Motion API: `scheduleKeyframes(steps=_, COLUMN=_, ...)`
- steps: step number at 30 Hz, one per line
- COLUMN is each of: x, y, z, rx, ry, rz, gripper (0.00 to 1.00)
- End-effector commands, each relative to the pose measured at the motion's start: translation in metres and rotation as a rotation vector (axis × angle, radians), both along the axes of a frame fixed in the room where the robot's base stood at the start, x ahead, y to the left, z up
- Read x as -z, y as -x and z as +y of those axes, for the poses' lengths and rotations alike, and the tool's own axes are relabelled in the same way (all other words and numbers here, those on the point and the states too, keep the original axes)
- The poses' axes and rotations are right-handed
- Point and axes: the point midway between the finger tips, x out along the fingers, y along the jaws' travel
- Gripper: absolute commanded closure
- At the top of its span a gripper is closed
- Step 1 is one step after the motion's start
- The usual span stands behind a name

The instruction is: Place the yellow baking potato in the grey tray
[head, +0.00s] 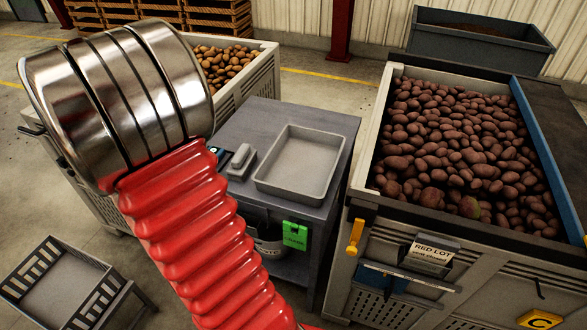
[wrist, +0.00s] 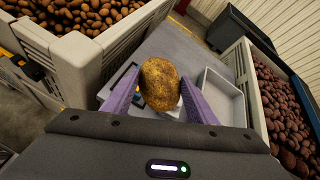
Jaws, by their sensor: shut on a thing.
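The yellow baking potato (wrist: 160,84) is in the wrist view, held between the two purple fingers of my gripper (wrist: 160,92). My gripper is shut on it. The potato is up in the air, with the grey table behind it. The grey tray (head: 305,187) lies on the grey table in the head view, and its inside looks empty. In the wrist view the tray (wrist: 222,92) is just right of the potato and partly hidden by the right finger. In the head view my red arm and metal joint fill the left, and my gripper is not visible there.
A crate of brown potatoes (head: 265,72) stands behind and left of the table (head: 245,128). A large crate of red potatoes (head: 363,150), labelled RED LOT, stands to the right. A small grey device (head: 240,158) lies left of the tray.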

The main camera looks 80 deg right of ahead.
Motion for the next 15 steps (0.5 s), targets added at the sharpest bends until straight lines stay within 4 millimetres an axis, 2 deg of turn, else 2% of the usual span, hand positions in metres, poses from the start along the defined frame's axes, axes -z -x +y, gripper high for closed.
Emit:
scheduleKeyframes(steps=1, x=0.003, y=0.022, z=-0.014, rx=0.062, ry=-0.002, rz=0.000, gripper=0.82)
scheduleKeyframes(steps=6, x=0.012, y=0.092, z=-0.049, rx=0.259, ry=-0.003, rz=-0.002, gripper=0.82)
scheduleKeyframes(steps=10, x=0.019, y=0.148, z=-0.068, rx=0.411, ry=-0.004, rz=-0.003, gripper=0.82)
scheduleKeyframes(steps=15, x=0.026, y=0.219, z=-0.082, rx=0.599, ry=-0.006, rz=-0.006, gripper=0.82)
